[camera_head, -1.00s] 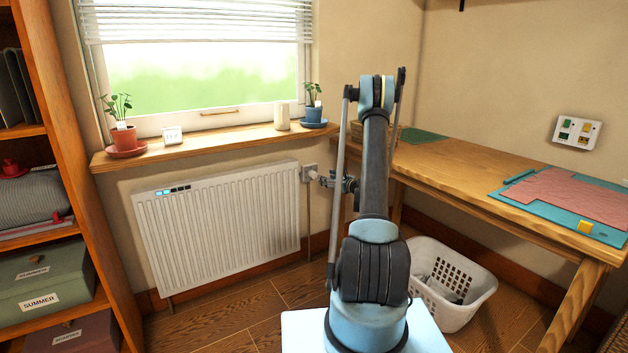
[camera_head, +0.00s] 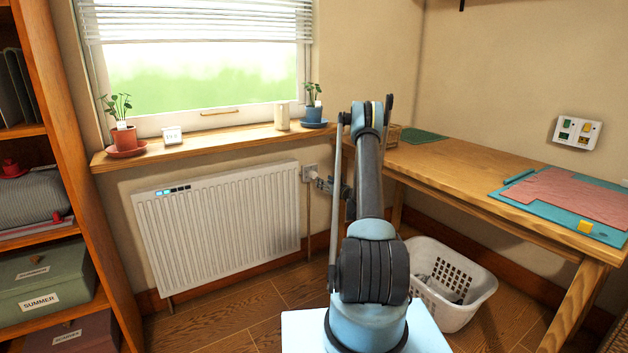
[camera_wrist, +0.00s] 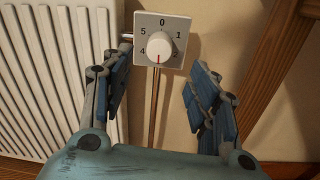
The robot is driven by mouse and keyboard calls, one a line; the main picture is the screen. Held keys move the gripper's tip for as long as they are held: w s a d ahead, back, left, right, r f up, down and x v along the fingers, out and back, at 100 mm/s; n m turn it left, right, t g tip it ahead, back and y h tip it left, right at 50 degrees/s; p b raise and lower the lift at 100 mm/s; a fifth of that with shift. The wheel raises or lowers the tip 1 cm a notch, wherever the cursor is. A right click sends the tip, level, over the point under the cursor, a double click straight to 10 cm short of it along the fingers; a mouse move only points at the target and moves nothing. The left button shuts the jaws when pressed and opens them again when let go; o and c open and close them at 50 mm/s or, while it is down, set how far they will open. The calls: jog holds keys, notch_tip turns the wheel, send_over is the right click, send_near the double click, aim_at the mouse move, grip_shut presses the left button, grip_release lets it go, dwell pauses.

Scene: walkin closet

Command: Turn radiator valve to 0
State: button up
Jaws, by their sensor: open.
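The radiator valve is a square white plate (camera_wrist: 181,24) with a round white knob (camera_wrist: 160,46) in the wrist view. The numbers 0, 1, 2, 4 and 5 show around the knob, with 0 at the top. The knob's red mark points almost straight down, between 4 and 2. My gripper (camera_wrist: 163,62) is open, with one blue-padded finger on each side below the plate and nothing between them. The plate (camera_head: 309,170) also shows in the head view, at the radiator's upper right corner, with my gripper (camera_head: 322,183) close in front of it.
The white radiator (camera_head: 220,222) is just left of the valve, below the wooden windowsill (camera_head: 220,139) with two potted plants. A wooden desk (camera_head: 460,170) stands to the right. A white basket (camera_head: 455,312) sits on the floor beneath it.

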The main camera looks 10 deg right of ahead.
aim_at(316, 176)
jog(key=x, duration=1)
jog(key=c, duration=1.1)
